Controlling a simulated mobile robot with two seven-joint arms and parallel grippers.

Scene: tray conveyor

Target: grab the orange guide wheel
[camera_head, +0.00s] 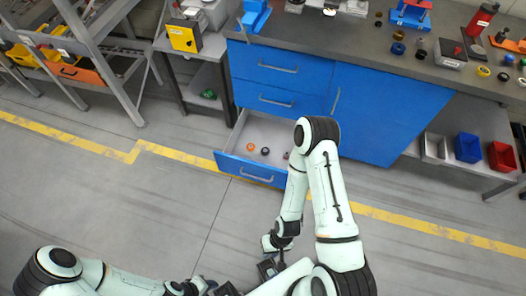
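The orange guide wheel (250,147) lies in the open bottom drawer (228,166) of the blue cabinet, toward the left side of the drawer floor. A dark wheel (265,151) lies just right of it, and another small dark part (286,154) is farther right, close to my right arm. My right gripper (269,267) hangs low in the lower middle, in front of the drawer and well apart from the wheel. My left gripper (229,289) is at the bottom edge, partly cut off. Both gripper fingers are too small to read.
The blue cabinet (388,112) stands under a dark workbench (340,40) holding several tools and parts. A grey shelf rack (120,70) with bins and a small side table (200,85) stand left. Small bins (467,147) sit at right. The floor before the drawer is clear.

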